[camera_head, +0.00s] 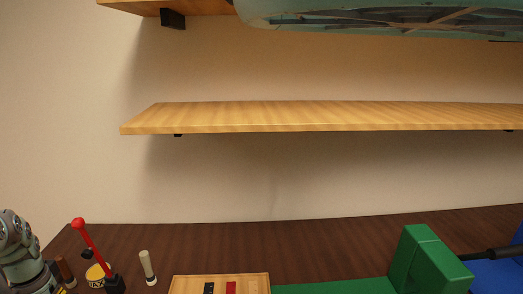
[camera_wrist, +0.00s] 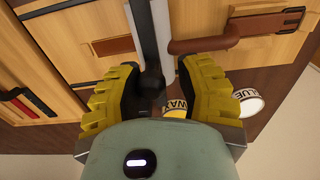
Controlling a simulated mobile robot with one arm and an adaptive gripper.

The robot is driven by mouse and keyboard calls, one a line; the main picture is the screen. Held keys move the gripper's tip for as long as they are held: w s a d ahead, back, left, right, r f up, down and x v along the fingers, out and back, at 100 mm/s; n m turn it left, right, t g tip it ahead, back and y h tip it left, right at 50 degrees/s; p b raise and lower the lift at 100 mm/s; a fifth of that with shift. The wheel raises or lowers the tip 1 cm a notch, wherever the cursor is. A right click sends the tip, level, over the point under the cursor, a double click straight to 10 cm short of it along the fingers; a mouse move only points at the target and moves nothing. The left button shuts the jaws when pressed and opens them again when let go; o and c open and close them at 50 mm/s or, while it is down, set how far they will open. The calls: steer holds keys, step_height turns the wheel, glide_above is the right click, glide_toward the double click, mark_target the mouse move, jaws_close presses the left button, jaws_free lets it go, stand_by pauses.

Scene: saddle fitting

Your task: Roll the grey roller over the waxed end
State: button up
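In the wrist view my gripper (camera_wrist: 163,82) has its two yellow fingers spread wide. A dark rounded piece (camera_wrist: 151,83) at the end of a grey bar (camera_wrist: 148,35) shows between them; I cannot tell whether it touches a finger. A brown cylindrical piece (camera_wrist: 205,42) lies just beyond the right finger. A brown strap (camera_wrist: 265,22) lies on light wood, but which end is waxed does not show. I cannot identify the grey roller with certainty; a pale upright cylinder (camera_head: 147,264) stands on the table in the head view. The wax tin (camera_wrist: 176,110) is partly hidden by my gripper.
A red-knobbed lever (camera_head: 92,248) stands at the left of the dark table (camera_head: 230,240). A glue tin (camera_wrist: 248,101) is right of my gripper in the wrist view. A wooden tray (camera_head: 192,284), a green block (camera_head: 425,262) and a blue object (camera_head: 497,275) line the front. A shelf (camera_head: 320,115) hangs above.

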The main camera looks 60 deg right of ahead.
steer(key=o, duration=0.3)
steer(key=shift+w+a+r, duration=0.15)
steer(key=shift+w, duration=0.05)
steer(key=shift+o, duration=0.5)
steer(key=shift+s, duration=0.1)
step_height(320, 180, up, 6)
steer(key=p, duration=0.5)
